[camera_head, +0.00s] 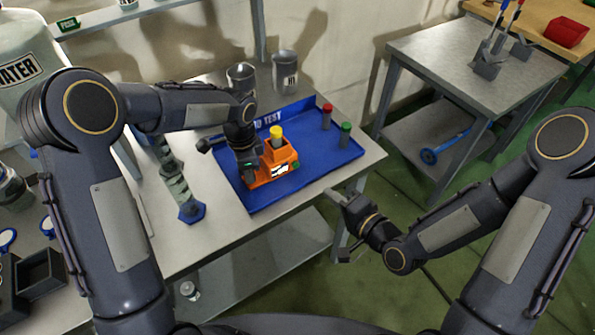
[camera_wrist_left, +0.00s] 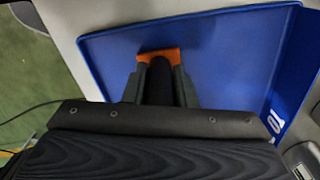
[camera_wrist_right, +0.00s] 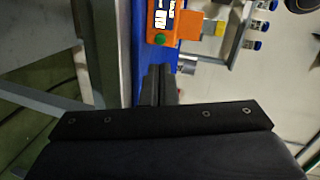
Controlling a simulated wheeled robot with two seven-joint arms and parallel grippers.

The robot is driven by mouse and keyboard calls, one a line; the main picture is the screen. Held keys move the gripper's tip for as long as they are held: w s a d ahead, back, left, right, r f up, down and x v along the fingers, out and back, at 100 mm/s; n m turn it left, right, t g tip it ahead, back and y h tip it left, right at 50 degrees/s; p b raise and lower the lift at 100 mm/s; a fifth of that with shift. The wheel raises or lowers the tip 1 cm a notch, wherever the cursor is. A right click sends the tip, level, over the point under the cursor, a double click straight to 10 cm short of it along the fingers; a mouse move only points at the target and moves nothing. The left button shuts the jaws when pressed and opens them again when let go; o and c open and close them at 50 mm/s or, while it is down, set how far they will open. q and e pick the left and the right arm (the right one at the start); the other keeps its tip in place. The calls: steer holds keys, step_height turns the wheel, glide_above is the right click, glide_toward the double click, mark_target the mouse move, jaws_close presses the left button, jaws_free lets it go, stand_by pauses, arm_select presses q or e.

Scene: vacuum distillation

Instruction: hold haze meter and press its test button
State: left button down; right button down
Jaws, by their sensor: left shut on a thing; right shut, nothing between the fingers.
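The orange haze meter (camera_head: 270,168) stands on the blue tray (camera_head: 310,180) with a yellow-capped sample (camera_head: 277,135) in its top. Its display and the green test button (camera_head: 295,164) face the front right. My left gripper (camera_head: 247,165) is shut on the meter's left side; in the left wrist view an orange edge of the meter (camera_wrist_left: 160,55) shows at the fingertips. My right gripper (camera_head: 345,205) is shut and empty, off the table's front right edge, apart from the meter. In the right wrist view the meter (camera_wrist_right: 185,28) and green button (camera_wrist_right: 160,39) lie beyond the fingertips (camera_wrist_right: 158,72).
A red-capped vial (camera_head: 326,117) and a green-capped vial (camera_head: 345,134) stand at the tray's right. Two metal cups (camera_head: 285,72) stand behind the tray. A blue-based device (camera_head: 190,208) stands left of it. Another table (camera_head: 445,55) is at the back right.

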mark_target(305, 182)
steer(key=s+m, duration=0.1)
steer(key=m+h, duration=0.1)
steer(key=shift+s+d+f+m, duration=0.1)
steer(key=shift+s+d+m, duration=0.25)
steer(key=shift+d+m, duration=0.05)
steer(key=shift+w+a, duration=0.1)
steer(key=x, duration=1.2)
steer(key=shift+w+a+r, duration=0.25)
steer(key=shift+w, duration=0.15)
steer(key=shift+w+a, duration=0.25)
steer(key=shift+w, duration=0.15)
